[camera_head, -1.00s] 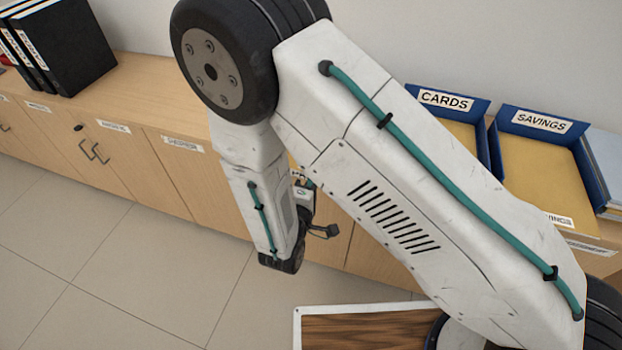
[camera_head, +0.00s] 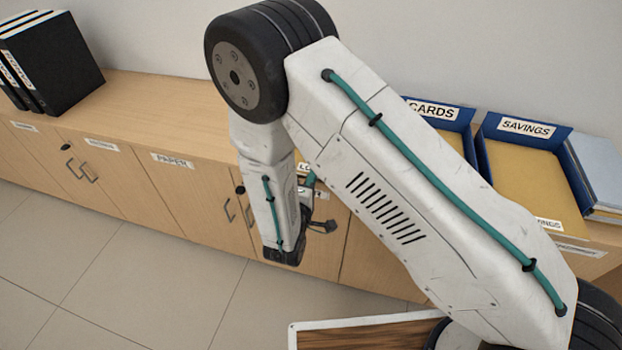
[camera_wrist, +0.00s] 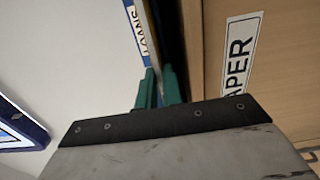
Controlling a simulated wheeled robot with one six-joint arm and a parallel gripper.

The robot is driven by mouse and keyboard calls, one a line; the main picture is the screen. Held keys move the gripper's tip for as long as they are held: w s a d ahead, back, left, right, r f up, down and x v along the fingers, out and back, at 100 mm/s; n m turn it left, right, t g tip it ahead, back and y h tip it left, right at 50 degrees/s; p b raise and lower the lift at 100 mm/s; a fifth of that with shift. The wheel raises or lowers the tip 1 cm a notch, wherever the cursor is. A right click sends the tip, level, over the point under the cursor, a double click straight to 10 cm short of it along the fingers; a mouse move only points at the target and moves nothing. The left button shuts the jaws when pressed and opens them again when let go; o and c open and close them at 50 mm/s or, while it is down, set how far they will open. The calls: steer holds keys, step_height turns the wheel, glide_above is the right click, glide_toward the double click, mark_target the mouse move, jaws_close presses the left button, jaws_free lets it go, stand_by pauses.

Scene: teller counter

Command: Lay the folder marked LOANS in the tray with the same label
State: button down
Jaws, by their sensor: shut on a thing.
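My gripper (camera_wrist: 158,88) has its two teal fingers close together in the wrist view, shut on a thin folder (camera_wrist: 153,22) seen nearly edge-on, its face not readable. A white label reading LOANS (camera_wrist: 139,32) on a blue edge, apparently a tray, shows just beyond the fingers. In the head view my arm covers most of this spot. Only a bit of teal fingertip and a label starting "LO" (camera_head: 304,167) show beside my wrist, so whether the folder touches the tray cannot be told.
The CARDS tray (camera_head: 462,117) and SAVINGS tray (camera_head: 560,134) stand at right on the wooden counter (camera_head: 150,100), holding yellow folders. Black binders (camera_head: 62,62) stand at far left. A PAPER label (camera_head: 172,160) is on the cupboard front. The counter between binders and arm is clear.

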stand_by(0.3)
steer(key=c, duration=1.5)
jaws_free()
